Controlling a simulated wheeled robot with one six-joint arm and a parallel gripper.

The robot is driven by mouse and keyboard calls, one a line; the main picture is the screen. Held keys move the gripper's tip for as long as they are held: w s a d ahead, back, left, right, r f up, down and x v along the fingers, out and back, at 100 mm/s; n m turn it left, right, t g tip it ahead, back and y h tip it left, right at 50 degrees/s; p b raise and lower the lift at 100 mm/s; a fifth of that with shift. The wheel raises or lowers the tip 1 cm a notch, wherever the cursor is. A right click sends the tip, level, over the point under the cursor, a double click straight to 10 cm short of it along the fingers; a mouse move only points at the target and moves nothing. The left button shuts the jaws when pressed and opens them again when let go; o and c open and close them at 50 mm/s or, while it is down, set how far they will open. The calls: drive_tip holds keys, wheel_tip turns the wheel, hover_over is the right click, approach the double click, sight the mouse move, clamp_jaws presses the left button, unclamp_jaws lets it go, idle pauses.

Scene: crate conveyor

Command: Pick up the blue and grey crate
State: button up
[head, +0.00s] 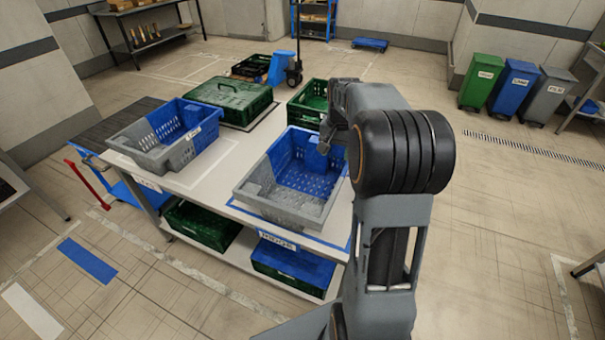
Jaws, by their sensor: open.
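Two blue and grey crates stand on the white table. The nearer crate (287,208) is at the table's front right, upright and apparently empty, with blue far walls and a grey near end. The other crate (152,155) is at the left, by the dark conveyor. My gripper (327,140) is open over the far right edge of the nearer crate. My arm hides part of that crate's right side. I cannot tell whether the fingers touch its rim.
A lidded green crate (229,101) and an open green crate (307,105) are at the table's back. More crates sit on the lower shelf (232,258). Bins (512,88) stand at the right wall. Floor in front is clear.

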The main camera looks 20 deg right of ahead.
sight(341, 176)
drive_tip(key=shift+m, duration=0.6)
drive_tip(key=d+f, duration=0.1)
drive_tip(key=f, duration=0.2)
drive_tip(key=w+d+f, duration=0.1)
drive_tip(key=f, duration=0.2)
drive_tip(key=d+f, duration=0.1)
drive_tip(key=f, duration=0.2)
drive_tip(key=shift+w+d+p, duration=0.2)
drive_tip(key=shift+d+p, duration=0.1)
drive_tip(key=shift+p, duration=0.1)
drive_tip(key=shift+s+d+f+p, duration=0.1)
drive_tip(key=shift+f+p, duration=0.25)
drive_tip(key=shift+f, duration=1.2)
drive_tip(key=shift+s+f+p, duration=0.1)
drive_tip(key=shift+f+p, duration=0.2)
drive_tip(key=shift+f, duration=1.2)
drive_tip(key=shift+c, duration=0.5)
clamp_jaws()
drive_tip(key=shift+w+r, duration=0.1)
